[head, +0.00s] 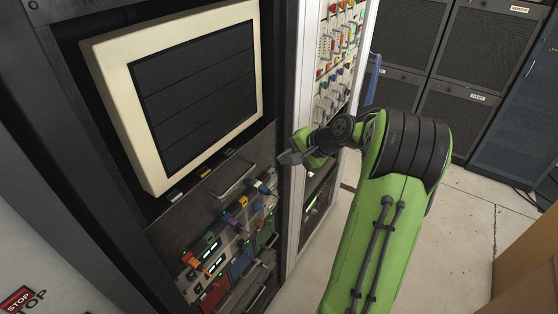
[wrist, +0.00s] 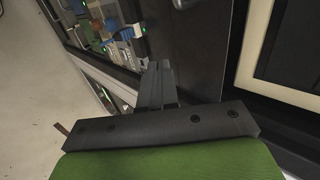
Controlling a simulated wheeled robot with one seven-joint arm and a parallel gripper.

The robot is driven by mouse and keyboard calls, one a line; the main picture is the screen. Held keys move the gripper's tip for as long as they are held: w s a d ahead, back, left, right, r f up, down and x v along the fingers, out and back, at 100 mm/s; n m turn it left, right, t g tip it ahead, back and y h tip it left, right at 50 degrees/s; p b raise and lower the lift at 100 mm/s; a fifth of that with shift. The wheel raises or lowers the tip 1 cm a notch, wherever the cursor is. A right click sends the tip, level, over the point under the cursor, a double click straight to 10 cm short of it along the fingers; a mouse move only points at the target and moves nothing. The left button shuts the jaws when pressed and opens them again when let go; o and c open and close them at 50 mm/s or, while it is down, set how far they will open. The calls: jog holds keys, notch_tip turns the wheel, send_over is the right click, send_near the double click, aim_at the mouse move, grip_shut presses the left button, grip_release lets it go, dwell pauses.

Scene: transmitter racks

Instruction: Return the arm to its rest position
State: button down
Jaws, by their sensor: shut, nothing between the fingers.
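My green and black arm reaches up from the bottom right of the head view and bends left toward the racks. My gripper (head: 287,158) is at its end, in front of the dark rack, just right of the cream-framed panel. It also shows in the wrist view (wrist: 158,72), where its dark fingers are together with nothing between them. I cannot tell the exact gap between the fingertips and the rack face.
The cream-framed panel (head: 107,80) sits in the dark rack. Below it is a module row with colored plugs (head: 240,222). A lighter rack with many connectors (head: 327,60) stands behind my gripper. Dark cabinets (head: 455,110) stand at the back right. Pale floor (head: 470,225) is clear.

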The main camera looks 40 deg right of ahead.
jog(key=f+v, duration=0.1)
jog(key=v, duration=0.5)
jog(key=s+a+r+n+g+h+b, duration=0.1)
jog(key=s+a+n+g, duration=0.2)
jog(key=a, duration=0.7)
jog(key=s+a+r+n+h+b, duration=0.15)
jog(key=a+n, duration=0.35)
jog(key=a, duration=0.5)
jog(key=s+a+f+n, duration=0.1)
jog(key=s+a+n, duration=0.1)
jog(key=s, duration=0.6)
jog(key=s+a+f+n+b, duration=0.1)
jog(key=s+a+n, duration=0.2)
jog(key=s, duration=0.5)
jog(key=shift+f+n+h, duration=0.35)
jog(key=shift+f+n, duration=0.05)
jog(key=shift+n, duration=0.1)
jog(key=shift+d, duration=0.1)
